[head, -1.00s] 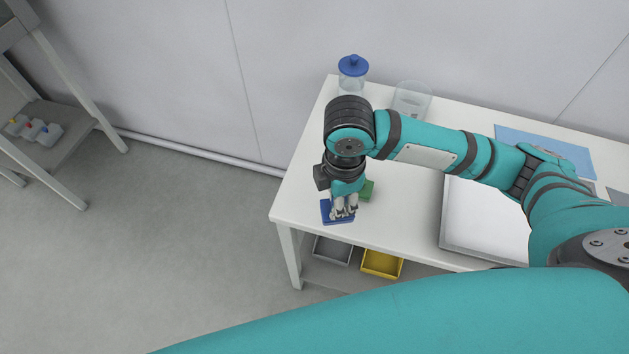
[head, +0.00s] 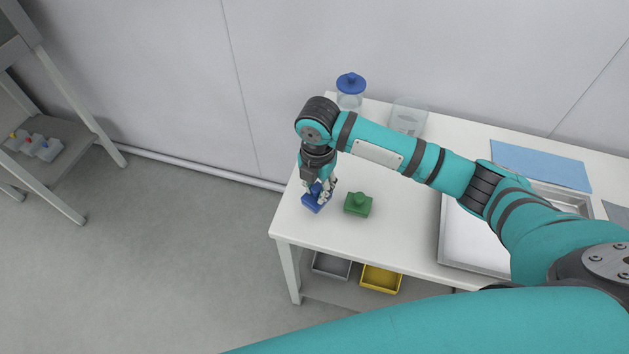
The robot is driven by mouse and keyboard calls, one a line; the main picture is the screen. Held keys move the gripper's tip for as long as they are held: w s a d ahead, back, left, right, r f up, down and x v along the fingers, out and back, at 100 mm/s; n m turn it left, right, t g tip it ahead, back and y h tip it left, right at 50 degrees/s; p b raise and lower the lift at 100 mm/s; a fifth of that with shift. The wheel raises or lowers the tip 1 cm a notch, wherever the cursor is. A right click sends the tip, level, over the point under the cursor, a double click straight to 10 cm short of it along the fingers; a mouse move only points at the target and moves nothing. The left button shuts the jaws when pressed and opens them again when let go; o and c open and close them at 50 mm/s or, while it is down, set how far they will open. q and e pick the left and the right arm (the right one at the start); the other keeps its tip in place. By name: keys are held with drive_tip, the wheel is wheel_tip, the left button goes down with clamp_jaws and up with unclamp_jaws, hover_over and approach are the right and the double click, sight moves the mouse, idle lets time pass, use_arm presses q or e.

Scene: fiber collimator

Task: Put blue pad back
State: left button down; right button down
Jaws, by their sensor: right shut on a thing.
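The blue pad (head: 313,203) is a small dark blue block in the head view, near the left end of the white table. My right gripper (head: 322,194) comes down on it from above and is shut on it. The pad looks slightly turned, and I cannot tell whether it touches the table or hangs just above it. The fingers hide part of its top. My left gripper is not in view.
A green block with a knob (head: 358,204) stands just right of the pad. A blue-lidded jar (head: 350,90) and a clear beaker (head: 408,116) stand at the back. A metal tray (head: 450,250) and light blue sheet (head: 540,165) lie right. Grey (head: 332,266) and yellow (head: 381,279) bins sit below.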

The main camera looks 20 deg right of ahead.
drive_tip(key=w, duration=0.3)
drive_tip(key=shift+w+d+f, duration=0.15)
drive_tip(key=shift+w+d, duration=0.1)
drive_tip(key=shift+w, duration=0.1)
drive_tip(key=shift+s+f+p, duration=0.15)
drive_tip(key=shift+f+p, duration=0.5)
drive_tip(key=shift+f, duration=1.15)
drive_tip(key=shift+f, duration=0.1)
drive_tip(key=c, duration=1.1)
unclamp_jaws()
wheel_tip(320, 180, up, 12)
drive_tip(key=shift+r+b, duration=0.15)
drive_tip(key=shift+b, duration=0.5)
